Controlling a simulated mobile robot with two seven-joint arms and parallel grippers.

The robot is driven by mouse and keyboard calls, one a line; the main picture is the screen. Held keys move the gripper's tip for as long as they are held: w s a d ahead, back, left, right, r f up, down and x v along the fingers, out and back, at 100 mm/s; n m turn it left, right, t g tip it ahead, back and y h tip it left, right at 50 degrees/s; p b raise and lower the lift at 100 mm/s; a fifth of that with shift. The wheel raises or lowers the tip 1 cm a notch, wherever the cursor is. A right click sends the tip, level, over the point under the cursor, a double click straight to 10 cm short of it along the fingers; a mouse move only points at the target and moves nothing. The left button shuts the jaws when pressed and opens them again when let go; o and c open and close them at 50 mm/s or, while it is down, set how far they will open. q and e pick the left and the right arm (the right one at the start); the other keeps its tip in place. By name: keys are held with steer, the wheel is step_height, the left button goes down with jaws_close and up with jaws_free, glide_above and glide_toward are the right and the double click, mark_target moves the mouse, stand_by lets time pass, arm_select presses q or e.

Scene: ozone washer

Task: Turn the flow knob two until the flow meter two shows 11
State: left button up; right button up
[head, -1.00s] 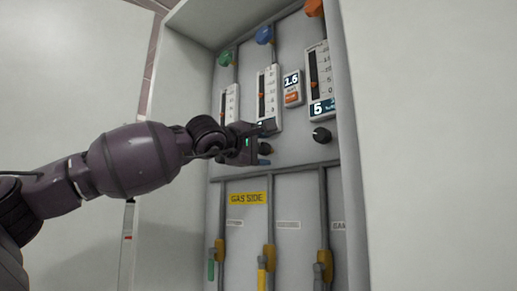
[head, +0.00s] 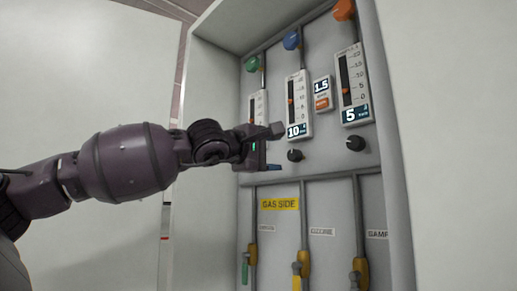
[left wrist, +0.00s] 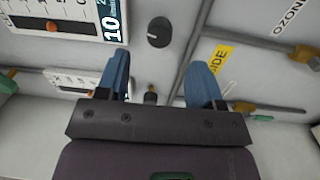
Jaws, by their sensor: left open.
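The middle flow meter (head: 297,105), under a blue wheel, has a digital display reading 10; it shows partly in the left wrist view (left wrist: 110,20). I take it as flow meter two. Its black round knob (head: 295,155) is below it, uncovered, and shows in the left wrist view (left wrist: 159,32) beyond the fingertips. My left gripper (head: 275,149) is open and empty, just left of this knob. Its two blue fingers (left wrist: 160,80) are spread in the left wrist view and appear clear of the knob. My right gripper is not in view.
The right meter (head: 353,85) reads 5, with its own black knob (head: 355,143) below. A small display (head: 322,93) reads 1.5. The left meter (head: 258,110) is partly hidden by my gripper. Pipes and yellow-handled valves (head: 303,262) lie below. Cabinet side walls flank the panel.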

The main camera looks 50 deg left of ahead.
arm_select(q)
steer(key=s, duration=0.3)
steer(key=shift+s+d+f, duration=0.15)
steer(key=shift+s, duration=0.05)
stand_by(0.4)
